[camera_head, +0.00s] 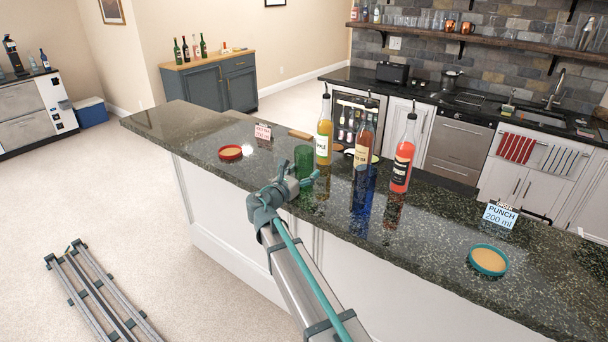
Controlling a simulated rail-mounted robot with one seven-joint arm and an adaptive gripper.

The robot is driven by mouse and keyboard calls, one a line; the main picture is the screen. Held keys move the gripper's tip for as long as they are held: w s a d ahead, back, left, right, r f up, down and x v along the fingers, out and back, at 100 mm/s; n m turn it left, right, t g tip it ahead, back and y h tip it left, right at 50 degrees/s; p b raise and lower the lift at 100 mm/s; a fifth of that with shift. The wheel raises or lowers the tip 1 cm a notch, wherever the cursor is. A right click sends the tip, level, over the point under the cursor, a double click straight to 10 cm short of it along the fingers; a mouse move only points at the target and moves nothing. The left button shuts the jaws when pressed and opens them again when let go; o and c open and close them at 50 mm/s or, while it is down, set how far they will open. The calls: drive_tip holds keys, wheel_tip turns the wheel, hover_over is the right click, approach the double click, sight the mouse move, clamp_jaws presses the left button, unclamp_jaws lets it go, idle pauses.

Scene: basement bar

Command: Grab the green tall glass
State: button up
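The green tall glass (303,158) stands upright on the dark speckled bar counter (440,235). My gripper (309,181) is at the near side of the glass, low beside it, and overlaps its lower part in the picture. The glass's base is partly hidden by my gripper. I cannot tell whether the fingers touch the glass or stand around it. The fingers are too small and overlapped to show whether they are open or shut.
A yellow bottle (324,135) stands close right of the glass. Right of it are a brown bottle (363,142), a blue glass (362,192) and a red bottle (403,158). A red-rimmed coaster (230,152) lies left, a teal-rimmed one (488,260) right, near the "PUNCH" card (501,214).

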drive_tip(key=c, duration=0.8)
drive_tip(key=shift+c, duration=0.6)
drive_tip(key=shift+r, duration=0.15)
